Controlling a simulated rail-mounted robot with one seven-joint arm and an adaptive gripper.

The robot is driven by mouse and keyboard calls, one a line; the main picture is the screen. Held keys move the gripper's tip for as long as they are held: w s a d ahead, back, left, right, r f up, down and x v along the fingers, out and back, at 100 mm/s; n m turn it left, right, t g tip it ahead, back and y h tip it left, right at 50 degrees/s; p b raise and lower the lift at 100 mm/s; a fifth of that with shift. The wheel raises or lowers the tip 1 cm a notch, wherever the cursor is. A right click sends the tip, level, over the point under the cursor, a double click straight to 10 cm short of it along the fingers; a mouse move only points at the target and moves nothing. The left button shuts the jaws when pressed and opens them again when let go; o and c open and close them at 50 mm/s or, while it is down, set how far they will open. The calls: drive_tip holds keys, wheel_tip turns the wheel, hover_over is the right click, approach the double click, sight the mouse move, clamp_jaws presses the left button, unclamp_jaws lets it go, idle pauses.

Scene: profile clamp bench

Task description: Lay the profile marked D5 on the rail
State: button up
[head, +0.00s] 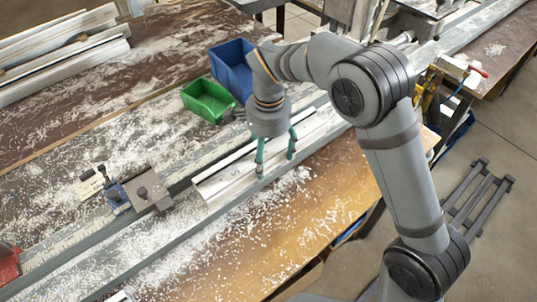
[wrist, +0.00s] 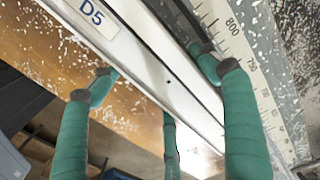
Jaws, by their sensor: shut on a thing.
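The pale metal profile marked D5 (head: 222,184) lies lengthwise along the direction of the rail (head: 75,262), in the middle of the head view. My gripper (head: 276,164) points down and its green fingers are shut on the profile, along its right part. In the wrist view the D5 label (wrist: 94,12) shows on the profile (wrist: 150,62), with fingers on both sides of it. The profile runs roughly parallel to the scale (wrist: 240,42). I cannot tell whether its underside touches the rail.
A clamp block (head: 148,191) with a blue part stands left of the profile's near end. A green bin (head: 207,101) and a blue bin (head: 232,68) stand behind. Other profiles (head: 62,55) lie at the back left. White chips cover the bench.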

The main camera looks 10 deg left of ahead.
drive_tip(key=shift+f, duration=0.2)
drive_tip(key=o, duration=1.7)
wheel_tip(320, 180, up, 12)
drive_tip(key=shift+r, duration=0.1)
wheel_tip(320, 180, down, 9)
drive_tip(key=shift+f, duration=0.15)
drive_tip(key=shift+d, duration=0.1)
